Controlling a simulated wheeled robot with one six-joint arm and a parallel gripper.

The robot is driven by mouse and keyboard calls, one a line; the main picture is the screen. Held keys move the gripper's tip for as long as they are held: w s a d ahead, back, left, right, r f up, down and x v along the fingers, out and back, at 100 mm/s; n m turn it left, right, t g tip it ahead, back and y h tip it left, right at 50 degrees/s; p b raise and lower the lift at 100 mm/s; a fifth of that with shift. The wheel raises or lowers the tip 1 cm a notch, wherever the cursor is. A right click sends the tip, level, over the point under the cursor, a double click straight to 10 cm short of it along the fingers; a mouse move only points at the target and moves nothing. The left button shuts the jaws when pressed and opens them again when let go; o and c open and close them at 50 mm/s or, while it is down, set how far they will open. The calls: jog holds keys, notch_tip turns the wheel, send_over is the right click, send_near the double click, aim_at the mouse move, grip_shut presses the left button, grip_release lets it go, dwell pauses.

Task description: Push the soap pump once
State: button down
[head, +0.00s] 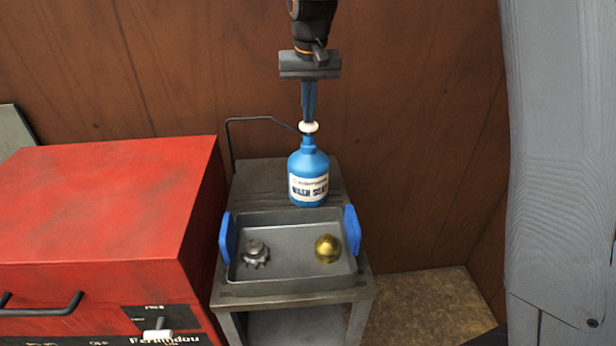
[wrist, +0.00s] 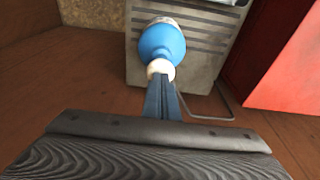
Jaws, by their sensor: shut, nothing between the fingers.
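The soap pump is a blue bottle (head: 308,178) with a white label, standing upright at the back of a small grey cart. Its white pump head (head: 308,127) is on top. My gripper (head: 308,118) points straight down from above, fingers shut and empty. Its tips are at the pump head and appear to touch it, though a small gap cannot be ruled out. In the wrist view the shut fingers (wrist: 162,110) end at the white pump head (wrist: 160,68), with the blue bottle (wrist: 161,42) beyond.
A grey tray (head: 290,287) with blue handles sits in front of the bottle, holding a metal gear (head: 256,253) and a gold ball (head: 327,248). A red cabinet (head: 100,210) stands at left. A thin dark bar (head: 231,140) rises behind the cart. A wooden wall (head: 420,130) is behind.

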jog(key=shift+r+p, duration=1.55)
jog(key=shift+r, duration=0.45)
jog(key=shift+r, duration=0.1)
notch_tip(320, 180, up, 6)
jog(key=p, duration=0.4)
jog(key=shift+p, duration=0.35)
jog(key=s+d+f+b, duration=0.3)
jog(key=s+d+f, duration=0.1)
jog(key=s+f, duration=0.4)
jog(key=s+d+f+b, duration=0.3)
jog(key=s+d+f, duration=0.1)
jog(key=s+f, duration=0.4)
jog(key=s+d+f+b, duration=0.3)
jog(key=s+d+f, duration=0.1)
jog(key=s+f, duration=0.4)
jog(key=s, duration=0.2)
jog(key=shift+s+d+f+g, duration=0.2)
jog(key=shift+s+d+g, duration=0.1)
jog(key=shift+d+g, duration=0.1)
